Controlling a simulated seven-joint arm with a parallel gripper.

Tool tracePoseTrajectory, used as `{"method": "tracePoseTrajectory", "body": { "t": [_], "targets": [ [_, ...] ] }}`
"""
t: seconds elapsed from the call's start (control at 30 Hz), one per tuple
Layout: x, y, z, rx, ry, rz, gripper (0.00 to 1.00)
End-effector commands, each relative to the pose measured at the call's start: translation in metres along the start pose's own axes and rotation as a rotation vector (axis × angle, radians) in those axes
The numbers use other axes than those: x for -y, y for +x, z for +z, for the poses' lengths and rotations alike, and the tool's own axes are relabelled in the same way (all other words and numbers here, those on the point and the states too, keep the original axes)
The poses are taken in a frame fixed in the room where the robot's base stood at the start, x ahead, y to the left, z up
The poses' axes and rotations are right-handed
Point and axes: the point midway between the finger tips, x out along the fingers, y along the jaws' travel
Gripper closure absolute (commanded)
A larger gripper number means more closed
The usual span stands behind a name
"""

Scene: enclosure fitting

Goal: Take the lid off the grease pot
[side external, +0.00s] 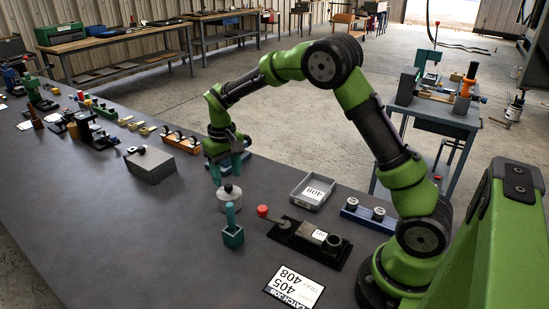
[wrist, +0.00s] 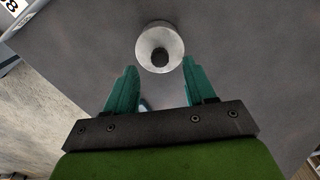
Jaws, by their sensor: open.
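The grease pot (side external: 231,201) is a short, pale round pot standing on the grey bench. Its lid (side external: 229,190) sits on top and has a small dark knob in the middle. In the wrist view the lid shows from above as a pale disc (wrist: 148,39) with the dark knob (wrist: 160,57) near its lower part. My gripper (side external: 226,171) has two teal fingers, spread apart and empty, just above and behind the pot. In the wrist view my gripper (wrist: 159,70) points down with the knob roughly midway between its fingertips. I cannot see contact.
A black fixture (side external: 283,232) with a red-knobbed lever, a grey tray (side external: 298,195) and a blue rack (side external: 353,214) lie to the right. A grey block (side external: 150,167) stands left. Bare bench lies front left.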

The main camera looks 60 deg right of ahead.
Motion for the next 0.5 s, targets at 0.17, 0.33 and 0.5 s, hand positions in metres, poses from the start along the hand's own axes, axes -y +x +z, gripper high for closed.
{"method": "tracePoseTrajectory", "body": {
  "t": [0.17,0.33,0.5],
  "targets": [
    [0.000,0.026,0.001,0.003,0.001,0.000,0.46],
    [0.000,0.033,0.001,0.000,0.001,-0.001,0.46],
    [0.000,0.033,0.001,-0.001,0.001,-0.001,0.49]
  ]
}}
